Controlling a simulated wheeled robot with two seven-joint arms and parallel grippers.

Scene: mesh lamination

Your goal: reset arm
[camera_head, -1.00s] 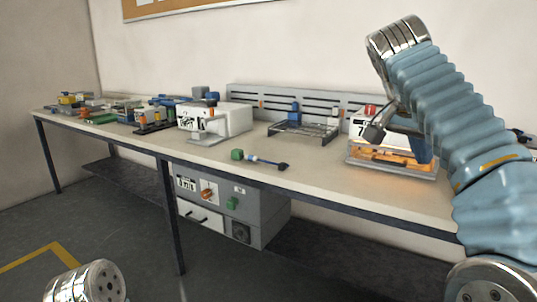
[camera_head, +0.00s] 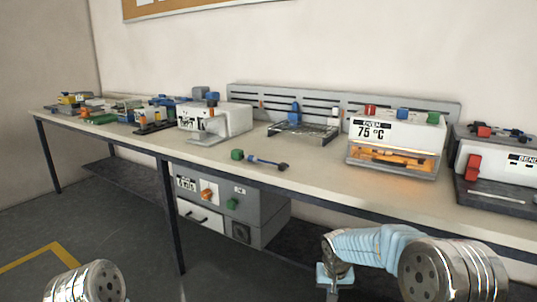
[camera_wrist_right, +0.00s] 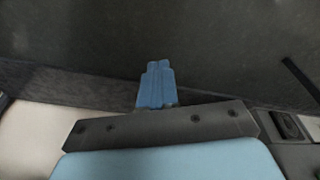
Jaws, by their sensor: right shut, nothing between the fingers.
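My right arm is folded low in front of the table, at the bottom right of the head view. Its gripper (camera_head: 328,283) hangs below the table edge, over the dark floor, and touches nothing that I can see. In the right wrist view the blue fingers (camera_wrist_right: 157,68) are together with nothing between them, against a dark grey background. Of my left arm only a metal joint shows at the bottom left of the head view; its gripper is out of view.
The long table (camera_head: 340,187) stands ahead, its front edge above my right gripper. It bears an oven (camera_head: 395,130) reading 75 °C, a bending machine (camera_head: 500,160), a white machine (camera_head: 215,120), a wire rack (camera_head: 303,133) and a blue-handled tool (camera_head: 268,162). A grey cabinet (camera_head: 225,210) stands underneath.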

